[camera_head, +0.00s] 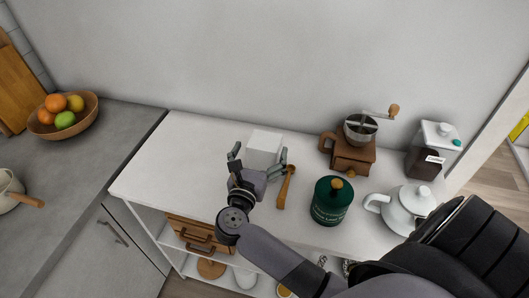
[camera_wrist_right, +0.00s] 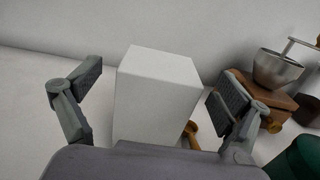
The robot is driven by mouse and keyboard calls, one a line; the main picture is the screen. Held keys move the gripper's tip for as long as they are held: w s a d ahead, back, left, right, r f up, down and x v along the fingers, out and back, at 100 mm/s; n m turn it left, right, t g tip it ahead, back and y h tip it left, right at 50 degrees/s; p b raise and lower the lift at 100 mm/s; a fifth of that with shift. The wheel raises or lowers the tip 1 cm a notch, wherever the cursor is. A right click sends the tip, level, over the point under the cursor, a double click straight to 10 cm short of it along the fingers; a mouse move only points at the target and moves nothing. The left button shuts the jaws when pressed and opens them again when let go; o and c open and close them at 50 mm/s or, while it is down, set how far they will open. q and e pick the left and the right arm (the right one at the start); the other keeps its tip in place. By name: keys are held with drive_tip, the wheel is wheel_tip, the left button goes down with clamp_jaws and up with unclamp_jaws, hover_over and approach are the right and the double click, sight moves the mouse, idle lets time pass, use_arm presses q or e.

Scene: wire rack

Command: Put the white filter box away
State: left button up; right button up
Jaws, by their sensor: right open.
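The white filter box (camera_head: 264,146) stands upright on the white top of the rack, toward the back. In the right wrist view the box (camera_wrist_right: 155,95) stands between the two spread fingers, with a gap visible on each side. My right gripper (camera_head: 258,160) is open, with its fingers on either side of the box in the head view. The gripper body hides the lower front of the box. My left gripper is not in view.
A wooden spoon (camera_head: 286,187) lies just right of the box. A green canister (camera_head: 331,201), coffee grinder (camera_head: 352,155), white kettle (camera_head: 408,208) and lidded jar (camera_head: 428,152) stand further right. Wooden drawers (camera_head: 201,233) and shelves sit below. The rack top's left part is clear.

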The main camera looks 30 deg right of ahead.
sight(265, 140)
drive_tip(key=p+x, duration=0.1)
drive_tip(key=x, duration=0.3)
drive_tip(key=shift+d, duration=0.1)
drive_tip(key=shift+s, duration=0.1)
drive_tip(key=shift+c, duration=0.5)
drive_tip(key=shift+r, duration=0.1)
drive_tip(key=c, duration=1.9)
